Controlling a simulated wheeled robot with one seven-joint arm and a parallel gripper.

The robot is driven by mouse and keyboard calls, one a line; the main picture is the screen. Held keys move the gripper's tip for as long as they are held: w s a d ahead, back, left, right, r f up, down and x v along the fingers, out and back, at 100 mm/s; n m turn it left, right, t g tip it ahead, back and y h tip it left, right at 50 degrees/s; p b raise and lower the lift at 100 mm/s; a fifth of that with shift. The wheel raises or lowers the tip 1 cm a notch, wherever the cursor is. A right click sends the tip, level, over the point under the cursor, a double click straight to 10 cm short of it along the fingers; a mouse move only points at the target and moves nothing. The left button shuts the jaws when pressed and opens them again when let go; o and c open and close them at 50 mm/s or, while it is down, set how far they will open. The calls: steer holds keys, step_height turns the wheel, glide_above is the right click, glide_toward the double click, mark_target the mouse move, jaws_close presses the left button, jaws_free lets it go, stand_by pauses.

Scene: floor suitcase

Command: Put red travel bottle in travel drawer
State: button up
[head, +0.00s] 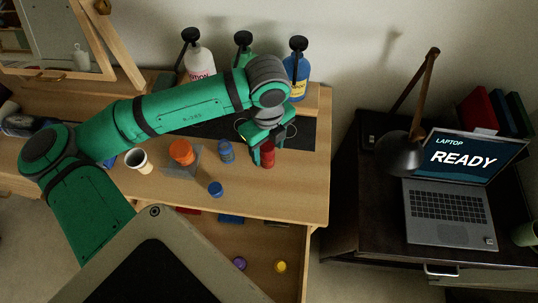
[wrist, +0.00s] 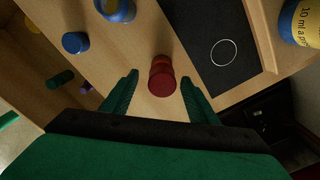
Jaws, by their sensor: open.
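The red travel bottle (head: 267,159) stands upright on the wooden tabletop. In the wrist view the red bottle (wrist: 161,77) appears between my two fingertips, with a visible gap on each side. My gripper (head: 265,150) is open over the bottle and partly hides its upper part in the head view. The drawer (head: 262,240) under the tabletop is pulled open, and its near left part is hidden behind my body. A purple bottle (head: 239,263) and a yellow bottle (head: 280,266) are in it. I cannot see a label on the drawer.
Pump bottles (head: 299,70) line the back. A desk with a laptop (head: 449,213) is at right.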

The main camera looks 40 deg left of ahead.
mark_target(268, 157)
steer(key=shift+a+f, duration=0.15)
steer(key=shift+f, duration=0.5)
steer(key=shift+w+f, duration=0.15)
steer(key=shift+f, duration=1.9)
steer(key=c, duration=1.2)
steer(key=shift+r, duration=0.15)
